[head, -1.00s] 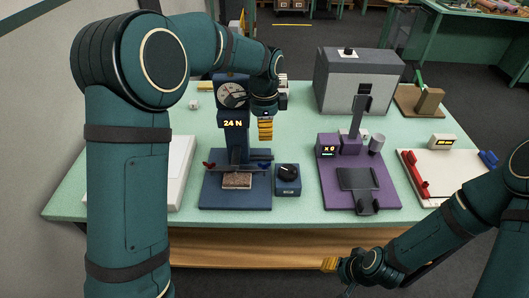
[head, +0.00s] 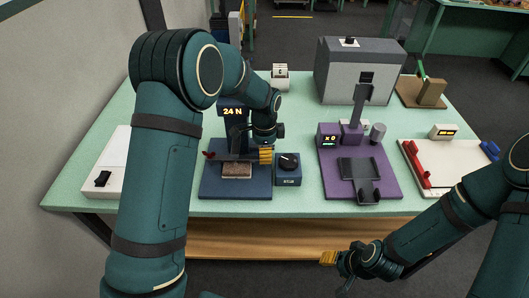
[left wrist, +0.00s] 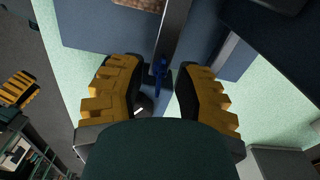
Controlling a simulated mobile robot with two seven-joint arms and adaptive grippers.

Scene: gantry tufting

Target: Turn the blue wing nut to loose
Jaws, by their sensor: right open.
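The blue wing nut (left wrist: 160,76) shows in the left wrist view, on a clamp bar of the blue tufting gauge stand. Its wings run roughly along the gap between my left gripper's (left wrist: 164,70) two yellow-padded fingers. The fingers are open, one on each side of the nut, with a small gap to each. In the head view my left gripper (head: 266,155) is at the right end of the stand's bar and hides the blue nut. The red wing nut (head: 208,155) is at the bar's left end. My right gripper (head: 328,257) is low in front of the table.
The blue stand (head: 217,187) holds a brown sample (head: 237,170) and a "24 N" display (head: 233,111). A dark knob box (head: 289,168) sits close right of my left gripper. A purple stand (head: 388,187) and a grey box (head: 350,80) are further right.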

